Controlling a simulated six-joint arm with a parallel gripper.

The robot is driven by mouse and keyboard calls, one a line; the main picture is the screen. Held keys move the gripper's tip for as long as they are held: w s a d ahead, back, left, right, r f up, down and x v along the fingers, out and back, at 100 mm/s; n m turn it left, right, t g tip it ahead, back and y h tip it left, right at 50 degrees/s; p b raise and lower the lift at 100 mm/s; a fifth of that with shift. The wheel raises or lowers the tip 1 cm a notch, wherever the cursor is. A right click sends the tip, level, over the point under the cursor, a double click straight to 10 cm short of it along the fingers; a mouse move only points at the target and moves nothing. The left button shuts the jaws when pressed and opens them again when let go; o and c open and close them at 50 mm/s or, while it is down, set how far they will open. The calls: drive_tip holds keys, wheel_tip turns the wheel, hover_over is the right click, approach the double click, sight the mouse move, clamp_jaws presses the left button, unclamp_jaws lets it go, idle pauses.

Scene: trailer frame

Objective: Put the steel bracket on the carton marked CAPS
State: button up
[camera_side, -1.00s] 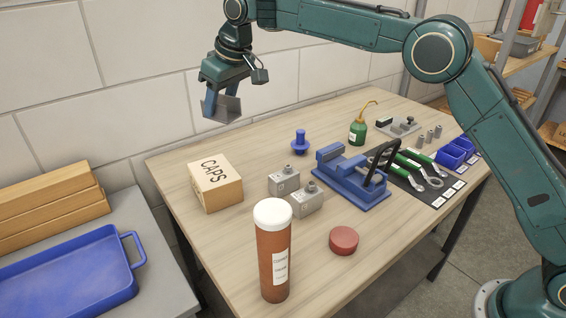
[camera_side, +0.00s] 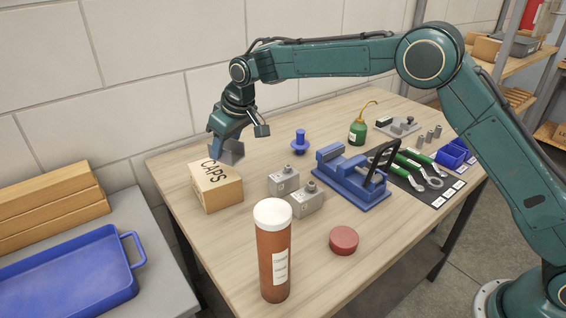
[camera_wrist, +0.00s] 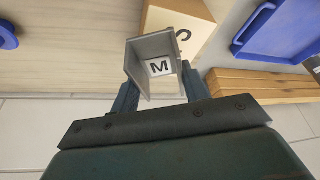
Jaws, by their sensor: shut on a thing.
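The steel bracket (camera_side: 233,153) is a grey bent plate, held in my gripper (camera_side: 224,156). In the wrist view the bracket (camera_wrist: 143,48) sits between my two fingers, with a white label marked M. The carton marked CAPS (camera_side: 218,194) is a light brown box near the table's back left edge. The bracket is at the carton's back top edge in the side view; I cannot tell whether they touch. In the wrist view the carton (camera_wrist: 202,22) lies just beyond the bracket, partly hidden by it.
Two grey blocks (camera_side: 284,182) stand right of the carton, with a blue knob (camera_side: 300,141) behind them. A tall orange bottle (camera_side: 273,262) with a white cap stands in front. A blue vise (camera_side: 352,183) is further right. The white wall (camera_side: 140,100) is close behind.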

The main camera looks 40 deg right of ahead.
sight(228, 159)
drive_tip(key=shift+f, duration=1.95)
drive_tip(key=shift+f, duration=0.1)
drive_tip(key=o, duration=1.2)
drive_tip(key=shift+f, duration=0.1)
drive_tip(key=v, duration=1.2)
drive_tip(key=shift+r, duration=0.2)
